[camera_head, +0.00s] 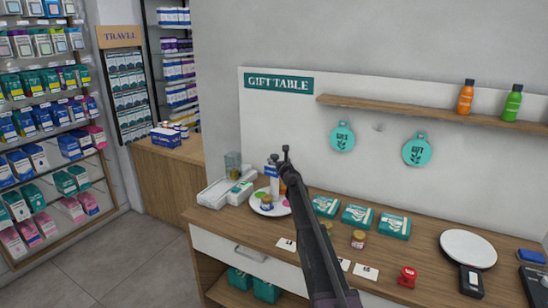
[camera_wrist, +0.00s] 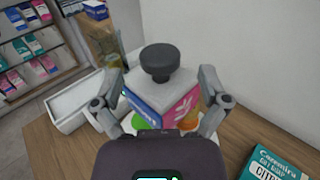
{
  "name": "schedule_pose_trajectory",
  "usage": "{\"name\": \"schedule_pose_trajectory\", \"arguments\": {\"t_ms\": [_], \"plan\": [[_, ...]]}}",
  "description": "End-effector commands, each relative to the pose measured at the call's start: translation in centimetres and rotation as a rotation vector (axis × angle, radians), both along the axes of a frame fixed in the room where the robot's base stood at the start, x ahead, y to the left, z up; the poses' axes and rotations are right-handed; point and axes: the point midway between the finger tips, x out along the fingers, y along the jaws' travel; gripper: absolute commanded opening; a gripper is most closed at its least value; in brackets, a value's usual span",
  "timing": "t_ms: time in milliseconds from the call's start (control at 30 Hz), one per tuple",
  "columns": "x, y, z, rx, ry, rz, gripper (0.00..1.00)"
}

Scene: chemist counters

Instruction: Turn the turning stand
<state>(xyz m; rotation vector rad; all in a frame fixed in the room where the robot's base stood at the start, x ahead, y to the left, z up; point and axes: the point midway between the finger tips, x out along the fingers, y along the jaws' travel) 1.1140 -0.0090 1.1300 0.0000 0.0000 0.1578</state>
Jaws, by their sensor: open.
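The turning stand (camera_head: 274,212) is a round white plate on the left part of the wooden counter, with small coloured items on it. A block (camera_wrist: 150,98) with white, blue and pink faces rises from its middle in the wrist view, with a dark round knob (camera_wrist: 160,62) on top. My gripper (camera_wrist: 161,80) is open, with one finger on each side of the block, just below the knob. No clear contact shows. In the head view my arm hides part of the stand and most of the gripper.
White trays (camera_head: 214,193) lie close left of the stand. Green gift boxes (camera_head: 357,215), small jars and cards lie to the right. A white round dish (camera_head: 468,249) and a red item (camera_head: 407,277) are farther right. A shelf (camera_head: 430,110) with bottles hangs on the wall.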

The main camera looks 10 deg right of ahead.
Motion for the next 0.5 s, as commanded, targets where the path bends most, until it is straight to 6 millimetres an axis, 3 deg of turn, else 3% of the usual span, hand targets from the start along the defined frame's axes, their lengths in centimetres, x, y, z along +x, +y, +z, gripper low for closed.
{"name": "schedule_pose_trajectory", "arguments": {"t_ms": [33,200,500], "plan": [[1.1,0.1,0.0,0.000,0.000,0.000,0.94],[3.0,0.4,0.0,0.000,0.000,0.000,0.94],[4.3,0.7,0.0,0.000,0.000,0.000,0.94]]}}
